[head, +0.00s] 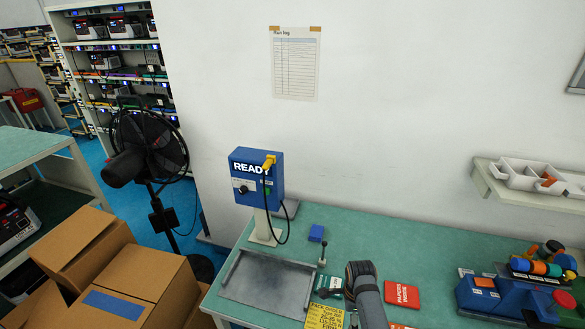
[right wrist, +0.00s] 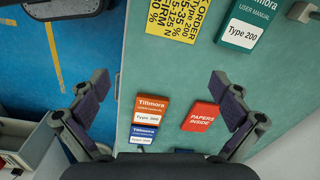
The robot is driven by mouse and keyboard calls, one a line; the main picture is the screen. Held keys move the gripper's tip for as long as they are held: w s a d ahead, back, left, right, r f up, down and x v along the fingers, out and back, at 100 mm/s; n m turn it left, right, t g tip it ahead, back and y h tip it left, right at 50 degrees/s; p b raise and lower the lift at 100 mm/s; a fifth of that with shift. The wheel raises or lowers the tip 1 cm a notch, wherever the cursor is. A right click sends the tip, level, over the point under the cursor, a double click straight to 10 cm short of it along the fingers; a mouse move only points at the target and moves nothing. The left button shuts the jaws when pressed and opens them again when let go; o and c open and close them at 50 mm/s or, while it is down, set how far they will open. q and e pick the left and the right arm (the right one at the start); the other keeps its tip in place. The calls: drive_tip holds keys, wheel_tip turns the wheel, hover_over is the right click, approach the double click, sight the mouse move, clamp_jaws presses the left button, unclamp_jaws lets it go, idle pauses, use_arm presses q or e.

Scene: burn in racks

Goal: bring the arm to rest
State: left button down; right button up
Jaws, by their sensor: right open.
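My right gripper (right wrist: 158,85) is open in the right wrist view, its two fingers wide apart with nothing between them. It hangs above the front edge of the green table (right wrist: 150,75); the blue floor lies under its left finger. A dark grey arm part of mine (head: 366,297) rises into the bottom of the head view over the table. The gripper's fingers cannot be made out there. My left gripper is in neither view.
A red booklet (right wrist: 200,117), orange booklet (right wrist: 151,108), blue booklet (right wrist: 143,134), green manual (right wrist: 243,26) and yellow sheet (right wrist: 177,18) lie below. A blue READY box (head: 256,178), grey tray (head: 268,284) and blue fixture (head: 508,296) stand on the table. Cardboard boxes (head: 150,280) stand left.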

drive_tip(key=s+d+r+n+t, duration=0.25)
drive_tip(key=s+r+n, duration=0.35)
drive_tip(key=s+n, duration=0.35)
drive_tip(key=s+d+r+n+t, duration=0.1)
drive_tip(key=s+d+r+n, duration=0.3)
drive_tip(key=s+r+n, duration=0.5)
drive_tip(key=s+d+f+g+b, duration=0.15)
drive_tip(key=f+b, duration=0.25)
drive_tip(key=f, duration=1.5)
drive_tip(key=s+d+f+b, duration=0.15)
drive_tip(key=f+b, duration=0.25)
drive_tip(key=f, duration=1.6)
use_arm(q)
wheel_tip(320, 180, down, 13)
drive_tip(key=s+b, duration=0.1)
drive_tip(key=b, duration=0.4)
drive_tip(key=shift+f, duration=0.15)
use_arm(e)
drive_tip(key=s+d+f+g, duration=0.1)
drive_tip(key=s+f, duration=1.5)
drive_tip(key=f, duration=0.2)
drive_tip(key=shift+s+f+h, duration=0.2)
drive_tip(key=shift+s+h, duration=0.1)
drive_tip(key=shift+s, duration=0.1)
